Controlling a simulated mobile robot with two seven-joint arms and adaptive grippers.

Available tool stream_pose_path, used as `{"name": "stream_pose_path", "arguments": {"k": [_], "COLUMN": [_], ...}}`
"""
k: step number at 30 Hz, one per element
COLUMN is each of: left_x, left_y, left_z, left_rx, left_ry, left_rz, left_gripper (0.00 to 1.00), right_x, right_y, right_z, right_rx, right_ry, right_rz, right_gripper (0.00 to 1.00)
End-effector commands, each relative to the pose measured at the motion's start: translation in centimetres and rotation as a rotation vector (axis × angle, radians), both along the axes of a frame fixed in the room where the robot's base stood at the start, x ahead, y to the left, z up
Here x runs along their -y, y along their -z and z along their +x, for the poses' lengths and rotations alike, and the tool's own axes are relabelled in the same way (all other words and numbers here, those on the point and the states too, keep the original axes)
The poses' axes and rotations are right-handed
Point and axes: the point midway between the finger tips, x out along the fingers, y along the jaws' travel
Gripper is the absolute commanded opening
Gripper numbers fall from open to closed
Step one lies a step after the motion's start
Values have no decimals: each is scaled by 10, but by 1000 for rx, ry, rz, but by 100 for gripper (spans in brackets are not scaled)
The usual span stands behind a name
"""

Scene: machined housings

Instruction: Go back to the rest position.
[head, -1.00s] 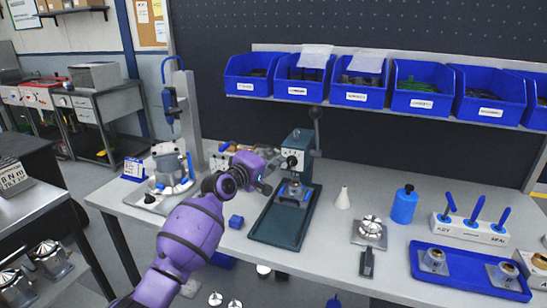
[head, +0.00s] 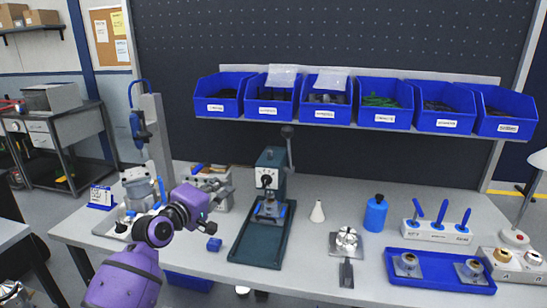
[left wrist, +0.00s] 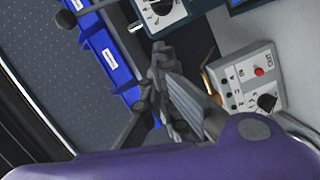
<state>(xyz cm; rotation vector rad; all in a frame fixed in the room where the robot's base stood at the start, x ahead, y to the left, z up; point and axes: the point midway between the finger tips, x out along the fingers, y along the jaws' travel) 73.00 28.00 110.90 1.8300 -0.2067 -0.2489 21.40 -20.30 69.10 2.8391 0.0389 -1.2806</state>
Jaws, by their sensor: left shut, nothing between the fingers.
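My left arm comes in from the lower left of the head view, and its gripper (head: 226,193) is above the bench, left of the green press. The fingers also show in the left wrist view (left wrist: 158,52), closed together with nothing between them. The arm partly hides the bench's left end. My right gripper is in neither view.
A drill stand (head: 156,135) is at left. Blue bins (head: 218,95) line the back. A blue tray (head: 437,281) lies at right.

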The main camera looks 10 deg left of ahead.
Motion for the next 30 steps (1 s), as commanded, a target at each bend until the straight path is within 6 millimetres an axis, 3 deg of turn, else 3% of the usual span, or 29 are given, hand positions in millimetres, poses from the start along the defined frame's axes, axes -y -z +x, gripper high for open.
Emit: {"name": "stream_pose_path", "arguments": {"k": [4,6,7,14,20,24,30], "left_x": [-4,2,6,25,43,57,77], "left_y": [-4,-7,1,117,225,289,357], "left_z": [1,1,-3,-69,-166,-251,-381], "left_rx": [50,100,114,75,-18,-100,-250], "left_ry": [-14,-23,-26,4,95,180,295], "left_rz": [143,307,390,855,1142,1281,1349], "left_gripper": [0,0,0,0,0,0,0], "right_x": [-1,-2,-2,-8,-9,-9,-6], "right_y": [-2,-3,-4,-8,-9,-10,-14], "right_z": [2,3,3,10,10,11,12], "right_rx": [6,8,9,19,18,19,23], "right_ry": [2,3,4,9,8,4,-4], "right_rz": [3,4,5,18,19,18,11], "right_gripper": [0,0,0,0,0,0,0]}}
